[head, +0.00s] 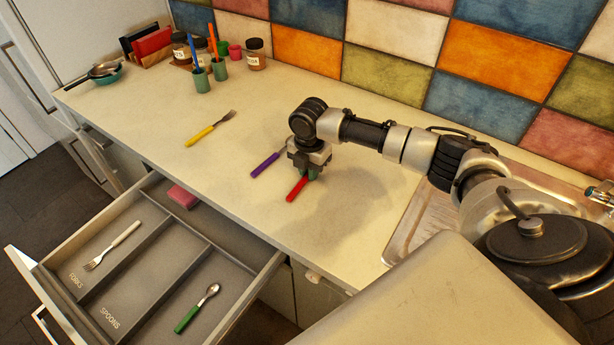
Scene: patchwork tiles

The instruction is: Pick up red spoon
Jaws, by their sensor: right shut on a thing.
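The red-handled utensil (297,189) is on or just above the counter, right of the purple-handled one. Its far end is hidden under my right gripper, so I cannot see whether it is a spoon. My right gripper (308,174) points down and is shut on the red utensil near the inner end of its handle. My left gripper is not in view.
A purple-handled utensil (265,165) lies close left of the gripper, and a yellow fork (211,128) lies farther left. The open drawer (152,262) holds a white-handled fork (112,246) and a green spoon (197,308). Cups and jars stand at the back. A sink (409,222) is at right.

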